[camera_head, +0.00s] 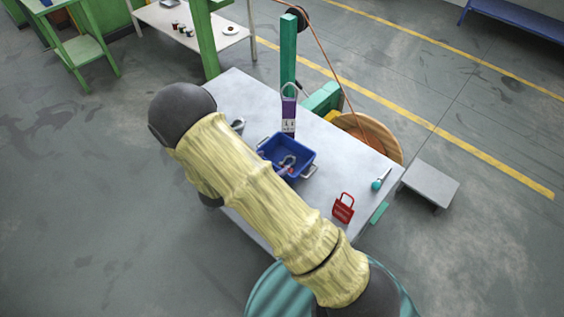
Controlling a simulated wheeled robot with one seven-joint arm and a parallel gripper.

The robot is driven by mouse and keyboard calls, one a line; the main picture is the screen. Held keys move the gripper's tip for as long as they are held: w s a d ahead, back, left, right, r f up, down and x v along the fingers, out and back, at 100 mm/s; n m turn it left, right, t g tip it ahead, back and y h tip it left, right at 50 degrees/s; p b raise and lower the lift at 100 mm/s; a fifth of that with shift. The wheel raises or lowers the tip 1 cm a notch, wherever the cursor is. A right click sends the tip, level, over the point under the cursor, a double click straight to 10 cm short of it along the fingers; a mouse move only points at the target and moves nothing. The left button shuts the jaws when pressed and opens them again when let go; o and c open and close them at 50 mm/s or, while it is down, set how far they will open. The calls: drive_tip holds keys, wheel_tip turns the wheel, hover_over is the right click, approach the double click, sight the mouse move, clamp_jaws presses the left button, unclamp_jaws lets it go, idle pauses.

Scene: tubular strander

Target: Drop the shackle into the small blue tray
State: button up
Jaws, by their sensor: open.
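The small blue tray (304,156) stands on the grey table, partly covered by my arm. A small curved metal piece (289,160) that looks like the shackle shows inside the tray, with a reddish bit beside it. I cannot tell whether it rests on the tray floor. My arm, in a pale yellow cover, crosses from the lower right to the upper left over the table. My gripper does not show; the arm hides the area below it.
On the grey table (335,160) stand a tall padlock-shaped item (289,122), a red lockout tag (343,208), a teal-handled tool (380,181) and a grey object (238,126). A wooden reel (372,135) and a low grey step (431,183) are at the right. Floor at left is clear.

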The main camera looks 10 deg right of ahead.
drive_tip(key=b+v, duration=0.1)
drive_tip(key=v, duration=0.9)
drive_tip(key=shift+s+a, duration=0.15)
drive_tip(key=shift+a, duration=0.05)
idle(0.3)
drive_tip(key=w+d+r+n+y, duration=0.3)
drive_tip(key=w+r+n+y, duration=0.3)
drive_tip(key=y, duration=0.4)
drive_tip(key=s+d+r+n+g, duration=0.2)
drive_tip(key=s+d, duration=0.4)
drive_tip(key=s, duration=0.1)
drive_tip(key=s+d+r+n+g, duration=0.1)
drive_tip(key=s+d+n+g, duration=0.1)
drive_tip(key=s+d, duration=0.4)
drive_tip(key=shift+s+d+r+n+g+y, duration=0.2)
drive_tip(key=shift+s+r+n+g+y, duration=0.3)
drive_tip(key=shift+s, duration=0.7)
drive_tip(key=shift+f, duration=0.15)
